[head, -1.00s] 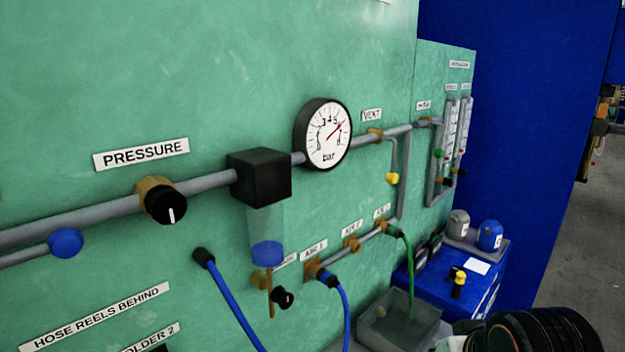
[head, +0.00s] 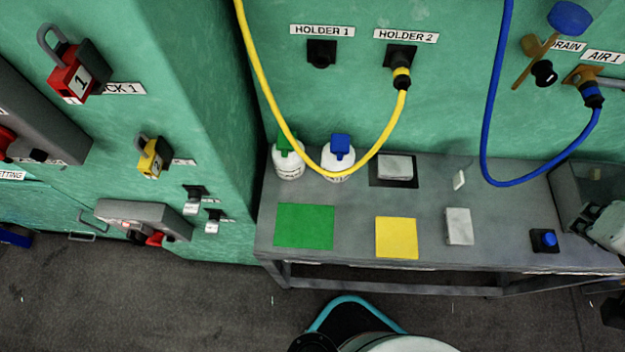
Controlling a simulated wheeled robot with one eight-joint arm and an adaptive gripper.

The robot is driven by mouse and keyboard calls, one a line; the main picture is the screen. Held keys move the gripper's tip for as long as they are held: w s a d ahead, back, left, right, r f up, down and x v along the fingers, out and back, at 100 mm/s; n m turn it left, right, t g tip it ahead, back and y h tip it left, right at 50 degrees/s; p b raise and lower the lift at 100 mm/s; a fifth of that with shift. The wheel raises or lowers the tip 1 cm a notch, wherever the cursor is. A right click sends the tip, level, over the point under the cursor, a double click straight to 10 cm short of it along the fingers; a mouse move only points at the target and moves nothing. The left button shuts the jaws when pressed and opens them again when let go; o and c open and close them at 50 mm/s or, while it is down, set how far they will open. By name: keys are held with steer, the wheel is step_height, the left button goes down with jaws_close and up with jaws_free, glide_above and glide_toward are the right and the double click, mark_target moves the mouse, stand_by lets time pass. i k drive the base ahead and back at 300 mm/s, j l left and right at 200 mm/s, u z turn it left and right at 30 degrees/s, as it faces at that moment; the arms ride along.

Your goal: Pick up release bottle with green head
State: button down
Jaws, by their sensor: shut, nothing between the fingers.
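The release bottle with the green head (head: 288,162) stands upright at the back left of the grey bench, against the green wall. Its body is white with a small label, and the yellow hose crosses in front of its green head. A similar white bottle with a blue head (head: 339,163) stands just to its right. My gripper (head: 600,230) shows only in part at the right edge, by the clear bin, far to the right of the green-headed bottle. It is shut and empty.
The bench (head: 345,262) carries a green pad (head: 304,226), a yellow pad (head: 396,238), grey blocks and a blue button (head: 545,240). A yellow hose (head: 278,105) loops over the bottles from above to HOLDER 2. A blue hose (head: 490,110) hangs right.

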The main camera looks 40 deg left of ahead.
mark_target(292, 167)
steer(key=k+l+u, duration=0.2)
steer(key=u, duration=0.3)
steer(key=k+l+u, duration=0.15)
steer(key=u, duration=0.3)
steer(key=k+u, duration=0.25)
steer(key=u, duration=0.25)
steer(key=k+j+u, duration=0.2)
steer(key=k, duration=0.75)
steer(key=j, duration=0.2)
steer(key=i, duration=0.05)
